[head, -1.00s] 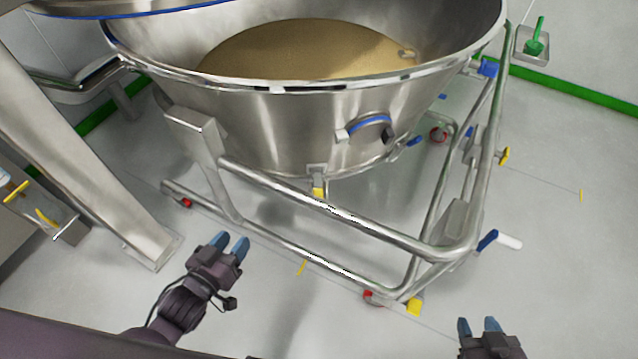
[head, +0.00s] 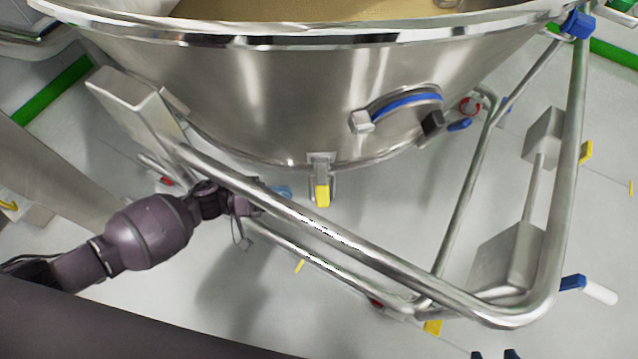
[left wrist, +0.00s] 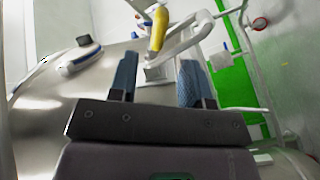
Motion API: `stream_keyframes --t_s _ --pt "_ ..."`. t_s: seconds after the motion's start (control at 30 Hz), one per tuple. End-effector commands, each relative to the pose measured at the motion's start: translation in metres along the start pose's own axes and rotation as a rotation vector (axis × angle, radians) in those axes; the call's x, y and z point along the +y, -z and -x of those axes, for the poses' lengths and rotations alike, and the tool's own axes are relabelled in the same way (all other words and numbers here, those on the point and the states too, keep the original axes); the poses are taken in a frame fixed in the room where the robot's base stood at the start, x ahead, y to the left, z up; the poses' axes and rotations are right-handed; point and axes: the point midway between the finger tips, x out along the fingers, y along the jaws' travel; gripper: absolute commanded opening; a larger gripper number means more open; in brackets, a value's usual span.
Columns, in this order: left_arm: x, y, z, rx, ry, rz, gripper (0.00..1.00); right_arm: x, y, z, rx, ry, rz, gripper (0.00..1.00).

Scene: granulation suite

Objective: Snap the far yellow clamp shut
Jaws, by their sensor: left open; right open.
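A yellow clamp (head: 322,194) hangs from a metal bracket at the bottom edge of the steel bowl (head: 270,95) in the head view. A yellow lever (left wrist: 158,30) on a metal fitting also shows beyond my fingertips in the left wrist view. My left gripper (head: 278,191) is under the bowl, partly hidden behind the frame's upper tube, just left of the clamp and apart from it. Only the fingertips of my right gripper (head: 493,355) show at the bottom edge.
The upper frame tube (head: 320,232) passes in front of my left gripper, and a lower tube (head: 330,272) runs below. A blue-trimmed handle (head: 400,103) is on the bowl. Another yellow part (head: 586,152) is on the right frame post.

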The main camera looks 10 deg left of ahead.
Motion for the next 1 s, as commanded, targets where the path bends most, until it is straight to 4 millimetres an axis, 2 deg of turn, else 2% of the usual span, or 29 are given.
stream_keyframes --t_s 0.17,0.4,0.6,0.97,1.0 --pt "-0.001 -0.001 -0.015 -0.007 -0.007 0.007 0.45 0.0 -0.001 -0.001 0.006 -0.001 -0.003 0.43" --pt "-0.001 -0.002 -0.05 -0.005 -0.006 0.007 0.45 0.001 -0.003 -0.001 0.025 -0.005 -0.015 0.43" --pt "-0.001 -0.001 -0.069 -0.005 -0.004 0.007 0.45 0.001 -0.003 -0.002 0.041 -0.008 -0.023 0.43" --pt "0.0 0.001 -0.075 -0.005 -0.004 0.005 0.45 0.002 -0.001 -0.001 0.052 -0.011 -0.026 0.43" --pt "0.0 0.001 -0.075 -0.005 -0.004 0.004 0.42 0.002 -0.001 -0.001 0.052 -0.011 -0.026 0.43"
